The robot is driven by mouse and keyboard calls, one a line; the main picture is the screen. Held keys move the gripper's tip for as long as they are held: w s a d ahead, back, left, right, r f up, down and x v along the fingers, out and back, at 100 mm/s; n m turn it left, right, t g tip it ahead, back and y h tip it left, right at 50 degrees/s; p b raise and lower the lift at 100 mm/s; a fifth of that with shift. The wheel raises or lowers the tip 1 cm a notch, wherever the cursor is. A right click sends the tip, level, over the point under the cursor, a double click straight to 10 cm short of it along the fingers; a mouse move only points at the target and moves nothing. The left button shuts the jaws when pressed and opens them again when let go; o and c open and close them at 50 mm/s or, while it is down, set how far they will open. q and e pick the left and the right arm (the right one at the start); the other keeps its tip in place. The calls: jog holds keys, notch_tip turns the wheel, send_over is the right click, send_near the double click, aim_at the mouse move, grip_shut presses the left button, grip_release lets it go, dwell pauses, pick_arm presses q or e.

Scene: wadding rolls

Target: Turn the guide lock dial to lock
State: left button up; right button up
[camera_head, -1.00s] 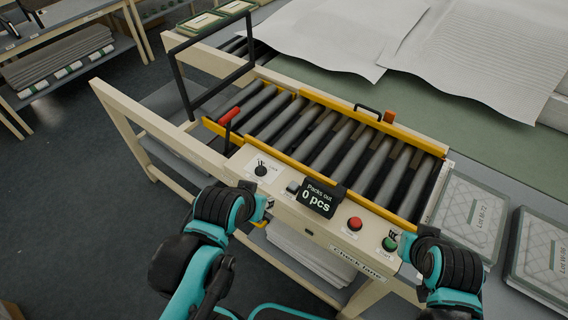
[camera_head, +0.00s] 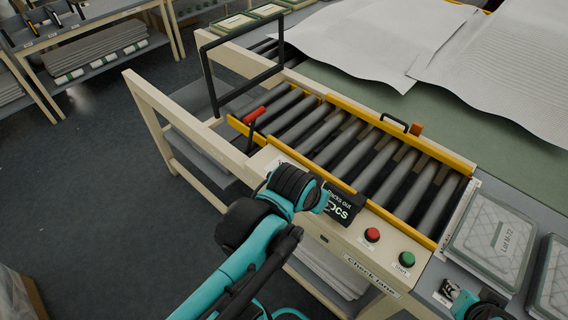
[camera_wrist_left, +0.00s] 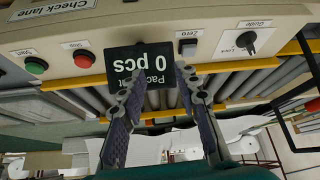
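The guide lock dial (camera_wrist_left: 247,41) is a small black knob on a white plate marked Guide and Lock. It shows at upper right in the upside-down left wrist view; my left arm hides it in the head view. My left gripper (camera_head: 326,199) is over the control panel by the "Packs out" display. In the left wrist view its two fingers (camera_wrist_left: 159,74) are apart and empty, with the display (camera_wrist_left: 140,70) between and beyond them. The dial is off to the side of the fingers. My right gripper (camera_head: 448,290) is at the lower right edge, its fingers unclear.
A grey Zero button (camera_wrist_left: 188,48) sits between display and dial. Red (camera_head: 372,235) and green (camera_head: 407,258) buttons are farther right on the panel. Behind it are a yellow rail, rollers (camera_head: 350,150) and a red-handled lever (camera_head: 255,114). Quilted packs (camera_head: 490,240) lie at right.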

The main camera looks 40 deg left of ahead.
pick_arm(q)
jog(key=w+a+r+n+g+p, duration=0.3)
jog(key=w+a, duration=0.3)
jog(key=a, duration=0.2)
jog(key=n+g+p, duration=0.3)
send_near(281, 164)
jog(key=shift+s+d+f, duration=0.3)
jog(key=shift+s+d, duration=0.1)
jog(key=shift+a+f+b, duration=0.2)
jog(key=shift+f+b, duration=0.05)
jog(key=shift+b, duration=0.05)
notch_tip(281, 164, down, 8)
jog(key=shift+r+b, duration=0.15)
jog(key=shift+b, duration=0.95)
grip_shut()
